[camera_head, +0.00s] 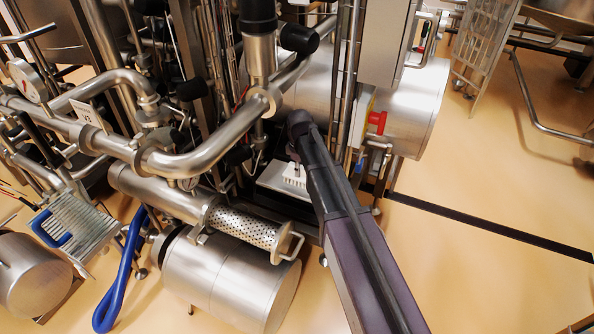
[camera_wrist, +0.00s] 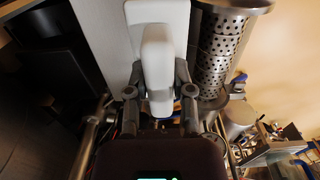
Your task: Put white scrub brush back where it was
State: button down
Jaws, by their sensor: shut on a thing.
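The white scrub brush (camera_wrist: 158,50) is between the two fingers of my gripper (camera_wrist: 159,82) in the wrist view. The fingers are shut on its handle from both sides. In the head view the brush (camera_head: 293,172) shows as a small white shape just left of my arm, at a pale flat plate (camera_head: 270,180). This plate also shows behind the brush in the wrist view (camera_wrist: 98,30). I cannot tell whether the brush touches the plate. My fingers are hidden behind the arm in the head view.
A perforated steel cylinder (camera_head: 245,226) lies left of the plate and shows close to the right of my gripper in the wrist view (camera_wrist: 218,55). Steel pipes (camera_head: 190,160) crowd the left. A large steel drum (camera_head: 415,105) stands behind. Open floor (camera_head: 480,260) lies right.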

jog(key=shift+w+a+f, duration=0.1)
jog(key=shift+w+a, duration=0.05)
jog(key=shift+w, duration=0.55)
jog(key=shift+w+a, duration=0.15)
jog(key=shift+w, duration=0.5)
jog(key=shift+w, duration=0.1)
jog(key=shift+w+a+f+b, duration=0.1)
jog(key=shift+w+f+b, duration=0.2)
jog(key=shift+f+b, duration=0.25)
jog(key=shift+w+a+f+b, duration=0.1)
jog(key=shift+w+f+b, duration=0.15)
jog(key=shift+f+b, duration=1.05)
jog(key=shift+b, duration=0.05)
jog(key=shift+f, duration=0.2)
jog(key=shift+c, duration=2.4)
grip_release()
jog(key=shift+r, duration=0.1)
jog(key=shift+r, duration=0.15)
